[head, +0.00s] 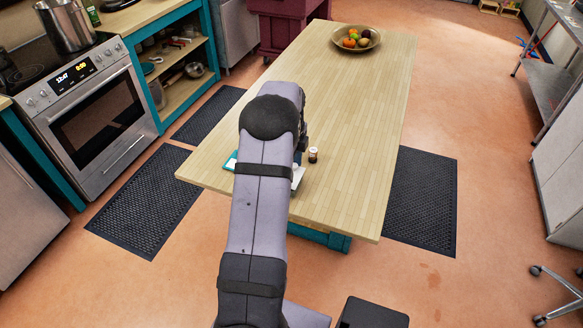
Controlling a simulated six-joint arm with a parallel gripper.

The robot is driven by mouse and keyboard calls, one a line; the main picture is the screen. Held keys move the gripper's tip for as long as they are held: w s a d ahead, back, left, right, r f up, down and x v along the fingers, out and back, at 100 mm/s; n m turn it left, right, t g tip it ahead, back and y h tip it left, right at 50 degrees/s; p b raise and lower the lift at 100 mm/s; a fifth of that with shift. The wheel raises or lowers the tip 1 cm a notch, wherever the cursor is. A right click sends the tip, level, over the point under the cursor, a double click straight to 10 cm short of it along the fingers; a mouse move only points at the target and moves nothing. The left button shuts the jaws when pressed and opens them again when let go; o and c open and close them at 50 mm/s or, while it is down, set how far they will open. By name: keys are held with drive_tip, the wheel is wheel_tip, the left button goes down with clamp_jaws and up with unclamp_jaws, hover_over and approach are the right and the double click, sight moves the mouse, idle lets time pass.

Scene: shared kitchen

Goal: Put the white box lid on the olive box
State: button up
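My arm covers the near part of the wooden table (343,180) and hides most of what lies there. A white piece (298,176) shows at the right edge of my arm on the tabletop; it may be the white box lid, but too little shows to be sure. I cannot make out the olive box anywhere. My gripper is hidden behind my own arm, so neither its fingers nor anything they may hold can be seen.
A small dark bottle (313,155) stands just right of my arm. A teal flat item (231,161) shows on its left. A fruit bowl (356,39) sits at the table's far end. The table's middle and right side are clear.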

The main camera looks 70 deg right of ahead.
drive_tip(key=shift+f, duration=0.5)
drive_tip(key=o, duration=1)
wheel_tip(320, 180, up, 13)
drive_tip(key=b, duration=0.2)
drive_tip(key=shift+b, duration=0.4)
drive_tip(key=shift+w, duration=0.1)
